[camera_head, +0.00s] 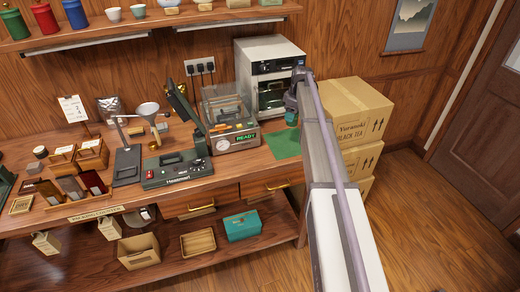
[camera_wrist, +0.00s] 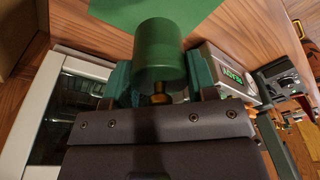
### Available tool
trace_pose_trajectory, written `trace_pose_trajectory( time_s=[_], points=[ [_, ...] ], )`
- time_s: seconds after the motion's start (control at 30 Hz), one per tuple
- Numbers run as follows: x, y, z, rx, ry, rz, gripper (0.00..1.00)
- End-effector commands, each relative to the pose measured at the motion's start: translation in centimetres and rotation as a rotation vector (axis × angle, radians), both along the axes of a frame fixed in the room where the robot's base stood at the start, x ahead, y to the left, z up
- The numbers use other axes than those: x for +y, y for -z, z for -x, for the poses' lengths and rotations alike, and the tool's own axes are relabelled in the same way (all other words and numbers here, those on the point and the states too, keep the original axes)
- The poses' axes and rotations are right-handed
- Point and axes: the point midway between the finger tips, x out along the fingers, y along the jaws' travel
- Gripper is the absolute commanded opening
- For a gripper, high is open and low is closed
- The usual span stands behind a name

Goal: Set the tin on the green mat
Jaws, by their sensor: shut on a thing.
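The tin is a dark green cylinder with a brass knob; it fills the upper middle of the wrist view (camera_wrist: 160,52) and shows small in the head view (camera_head: 291,118). My gripper (camera_head: 292,108) is shut on it, with its teal fingers on either side of the knob end in the wrist view (camera_wrist: 160,88). The green mat (camera_head: 283,145) lies bare on the right end of the counter. The tin appears held above the counter, by the mat's far right edge in the head view. The mat also shows beyond the tin in the wrist view (camera_wrist: 190,12).
A sealing machine with a READY display (camera_head: 232,142) stands left of the mat. A white oven-like cabinet (camera_head: 262,50) stands behind it. Stacked cartons (camera_head: 350,105) stand right of the counter.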

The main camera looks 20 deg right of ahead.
Motion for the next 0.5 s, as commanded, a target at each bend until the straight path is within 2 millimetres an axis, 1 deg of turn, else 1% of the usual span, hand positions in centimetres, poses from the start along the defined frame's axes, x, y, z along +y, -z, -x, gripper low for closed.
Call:
trace_pose_trajectory(
  time_s=[0.03, 0.17, 0.23, 0.27, 0.4, 0.5],
  points=[
    [0.0, 0.3, 0.0, 0.0, 0.009, 0.0, 0.28],
    [0.0, 0.3, 0.0, 0.0, 0.018, 0.0, 0.28],
    [0.0, 0.9, -0.1, 0.0, 0.018, 0.0, 0.28],
    [0.0, 1.4, -0.1, -0.001, 0.018, -0.001, 0.28],
    [0.0, 5.1, -0.1, 0.0, 0.017, 0.0, 0.28],
    [0.0, 6.9, -0.1, 0.0, 0.016, 0.0, 0.28]
  ],
)
